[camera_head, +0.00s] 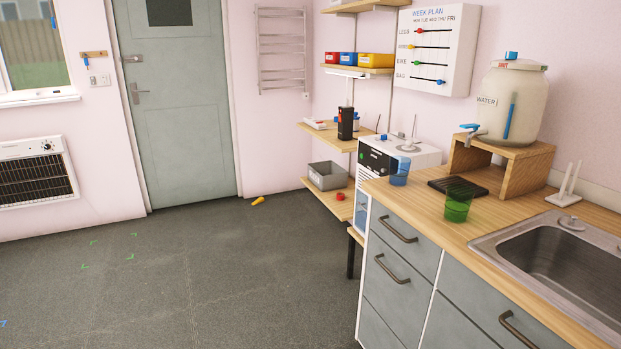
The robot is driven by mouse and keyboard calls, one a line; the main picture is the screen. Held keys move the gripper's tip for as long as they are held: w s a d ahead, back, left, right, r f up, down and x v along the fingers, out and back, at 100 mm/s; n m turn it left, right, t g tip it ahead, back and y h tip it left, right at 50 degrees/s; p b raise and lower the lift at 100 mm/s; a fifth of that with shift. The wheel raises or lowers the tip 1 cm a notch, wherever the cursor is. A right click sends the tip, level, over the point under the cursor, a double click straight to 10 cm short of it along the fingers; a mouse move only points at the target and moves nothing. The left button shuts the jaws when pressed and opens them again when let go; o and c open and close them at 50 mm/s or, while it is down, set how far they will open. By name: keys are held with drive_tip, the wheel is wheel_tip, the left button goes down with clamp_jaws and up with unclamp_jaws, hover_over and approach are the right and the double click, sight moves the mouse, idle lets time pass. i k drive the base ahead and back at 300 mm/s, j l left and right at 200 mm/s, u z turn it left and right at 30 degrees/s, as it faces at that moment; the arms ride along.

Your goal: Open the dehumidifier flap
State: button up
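A white box-shaped appliance (408,149) stands between the wall shelves and the counter; it looks like the dehumidifier. Its front has a dark panel (374,160) with small marks and a green spot at its left. Below the panel is a white front part with a bluish window (361,208). The counter hides part of its right side. I cannot make out a separate flap or whether one is open. My gripper is not in view.
A blue cup (399,172) and a green cup (457,206) stand on the counter (425,212), near a dispenser (512,105) and sink (545,262). A grey bin (328,177) sits on a low shelf. A yellow object (258,201) lies on the mostly clear floor (200,280).

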sight(402, 135)
drive_tip(key=i+u, duration=0.15)
drive_tip(key=i, duration=2.35)
drive_tip(key=i+j+z, duration=0.2)
drive_tip(key=i, duration=0.4)
drive_tip(key=i+z, duration=0.2)
drive_tip(key=i, duration=0.45)
